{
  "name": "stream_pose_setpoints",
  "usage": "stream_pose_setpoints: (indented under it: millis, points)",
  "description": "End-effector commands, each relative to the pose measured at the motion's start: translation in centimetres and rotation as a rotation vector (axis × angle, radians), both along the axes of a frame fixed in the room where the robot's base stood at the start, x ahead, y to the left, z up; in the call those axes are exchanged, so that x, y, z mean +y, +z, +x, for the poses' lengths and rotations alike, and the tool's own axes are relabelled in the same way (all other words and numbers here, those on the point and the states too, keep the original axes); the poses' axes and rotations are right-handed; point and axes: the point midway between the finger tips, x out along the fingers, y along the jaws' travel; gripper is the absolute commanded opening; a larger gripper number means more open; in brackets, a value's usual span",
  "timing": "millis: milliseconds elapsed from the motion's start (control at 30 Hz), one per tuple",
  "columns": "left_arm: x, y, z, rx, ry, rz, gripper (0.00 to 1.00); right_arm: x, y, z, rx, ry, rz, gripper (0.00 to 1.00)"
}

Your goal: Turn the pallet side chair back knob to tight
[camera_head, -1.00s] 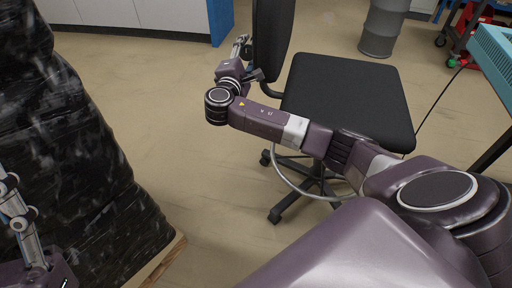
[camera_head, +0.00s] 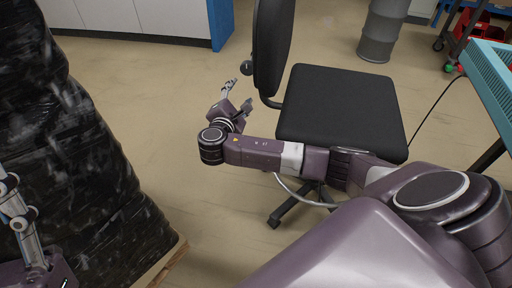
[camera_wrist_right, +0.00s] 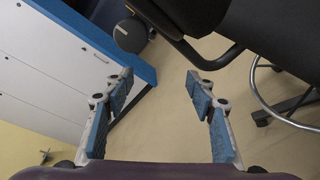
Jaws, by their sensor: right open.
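The black office chair's back (camera_head: 272,45) stands upright, seen edge-on in the head view. A dark round knob (camera_head: 246,68) sticks out on its left side, and it also shows in the right wrist view (camera_wrist_right: 130,35) at the top. My right gripper (camera_head: 235,94) is open and empty, just below and left of the knob and apart from it.
A black-wrapped pallet load (camera_head: 85,165) fills the left. White cabinets with a blue end (camera_head: 220,22) stand behind, a grey barrel (camera_head: 383,30) and teal-topped table (camera_head: 490,65) at right. Floor left of the chair is clear.

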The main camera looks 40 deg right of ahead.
Motion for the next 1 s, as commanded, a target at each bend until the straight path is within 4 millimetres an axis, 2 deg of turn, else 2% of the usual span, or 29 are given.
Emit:
stream_pose_setpoints:
  millis: [33, 233, 467, 667, 1000]
  points:
    - [0.0, 1.1, 0.0, 0.0, 0.0, 0.0, 0.51, 0.1, -0.6, -0.1, 0.02, 0.004, 0.026, 0.51]
    - [0.0, 3.1, 0.0, 0.0, 0.0, 0.0, 0.51, 0.4, -4.6, -0.4, 0.075, 0.018, 0.136, 0.51]
    - [0.0, 5.2, 0.0, 0.0, 0.0, 0.0, 0.51, 0.8, -9.1, -1.7, 0.133, 0.019, 0.26, 0.51]
    - [0.0, 7.0, 0.0, 0.0, 0.0, 0.0, 0.51, 1.3, -12.7, -3.4, 0.176, 0.009, 0.368, 0.51]
    - [0.0, 9.7, 0.0, 0.0, 0.0, 0.0, 0.51, 2.3, -18.2, -7.3, 0.235, -0.03, 0.545, 0.51]
